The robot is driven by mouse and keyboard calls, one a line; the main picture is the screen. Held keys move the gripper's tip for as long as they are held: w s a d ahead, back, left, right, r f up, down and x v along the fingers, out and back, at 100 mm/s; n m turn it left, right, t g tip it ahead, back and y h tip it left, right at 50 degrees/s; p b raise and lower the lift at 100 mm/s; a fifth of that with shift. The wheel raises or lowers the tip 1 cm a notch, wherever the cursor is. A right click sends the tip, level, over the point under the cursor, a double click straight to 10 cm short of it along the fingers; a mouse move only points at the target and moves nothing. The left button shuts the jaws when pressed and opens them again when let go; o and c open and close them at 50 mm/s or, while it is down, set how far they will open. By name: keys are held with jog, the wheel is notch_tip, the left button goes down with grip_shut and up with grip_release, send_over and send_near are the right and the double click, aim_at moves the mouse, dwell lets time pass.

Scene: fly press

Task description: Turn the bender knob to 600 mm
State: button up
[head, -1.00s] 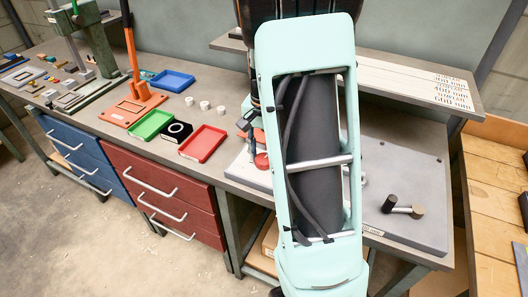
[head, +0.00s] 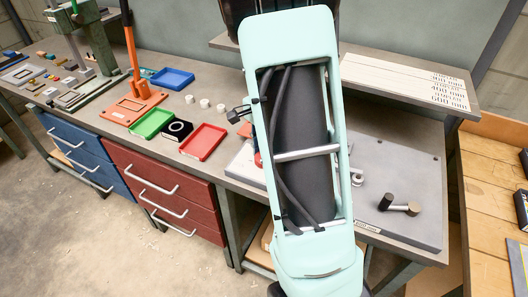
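A grey plate (head: 420,160) lies at the right end of the bench. On its front part is a small crank-like piece with a dark upright post (head: 388,202) and a brown-black round knob (head: 413,209), joined by a pale bar. A small label (head: 367,228) on the plate's front edge is too small to read surely. A white board (head: 400,78) on the shelf behind carries lines and mm figures. Dark parts that look like my gripper (head: 238,115) show left of my arm, above the bench. Their fingers are not clear. A red part (head: 258,159) is mostly hidden behind my arm.
Left of my arm are a red tray (head: 203,142), a green tray (head: 152,123), a blue tray (head: 172,79), a black block with a white ring (head: 177,128) and small white cylinders (head: 205,103). An orange press (head: 133,100) stands farther left. A wooden bench (head: 492,200) adjoins at right.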

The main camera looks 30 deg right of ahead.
jog(key=o, duration=1.2)
jog(key=shift+c, duration=0.2)
notch_tip(320, 180, up, 12)
